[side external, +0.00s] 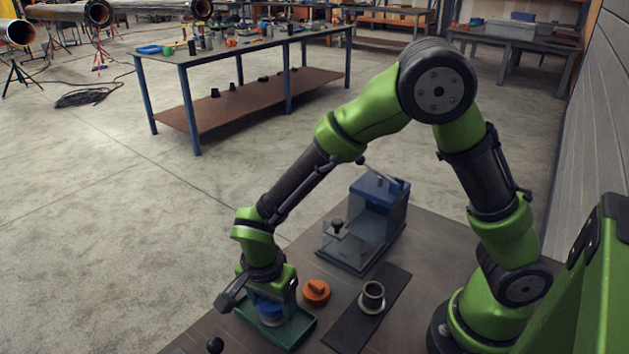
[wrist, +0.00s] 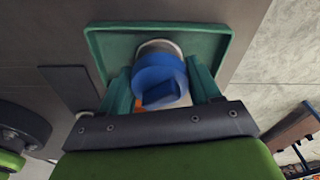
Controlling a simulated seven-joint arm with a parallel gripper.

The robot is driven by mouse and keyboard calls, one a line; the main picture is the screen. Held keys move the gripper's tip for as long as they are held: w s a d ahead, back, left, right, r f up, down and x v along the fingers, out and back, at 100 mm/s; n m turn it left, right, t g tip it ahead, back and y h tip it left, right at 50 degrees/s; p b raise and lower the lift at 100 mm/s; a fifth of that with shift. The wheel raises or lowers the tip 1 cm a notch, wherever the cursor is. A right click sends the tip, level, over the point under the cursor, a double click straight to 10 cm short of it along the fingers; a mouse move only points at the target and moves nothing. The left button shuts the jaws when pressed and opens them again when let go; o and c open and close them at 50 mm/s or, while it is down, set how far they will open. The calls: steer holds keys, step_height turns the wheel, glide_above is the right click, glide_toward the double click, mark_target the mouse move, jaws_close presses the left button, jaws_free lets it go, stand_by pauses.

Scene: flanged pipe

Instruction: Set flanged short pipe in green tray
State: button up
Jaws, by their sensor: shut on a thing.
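The green tray (side external: 297,331) lies on the table at the lower middle of the side view; its rim also shows in the wrist view (wrist: 225,42). My gripper (side external: 270,304) is low over the tray, its fingers shut on a blue-capped pale round piece. The blue cap (wrist: 158,78) has a raised grip and sits between the fingers in the wrist view. A pale rim (wrist: 157,46) shows beyond it, over the tray floor. I cannot tell whether the piece touches the floor. A grey flanged short pipe (side external: 372,300) stands upright on a dark mat, apart from my gripper.
An orange cap (side external: 316,291) with a raised grip lies between tray and mat (side external: 345,334). A blue and grey fixture with a lever (side external: 375,215) stands behind them. A dark round knob (side external: 215,345) is at the front edge. Bare table shows around the mat.

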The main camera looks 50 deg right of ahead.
steer(key=o, duration=1.4)
steer(key=shift+r, duration=3.55)
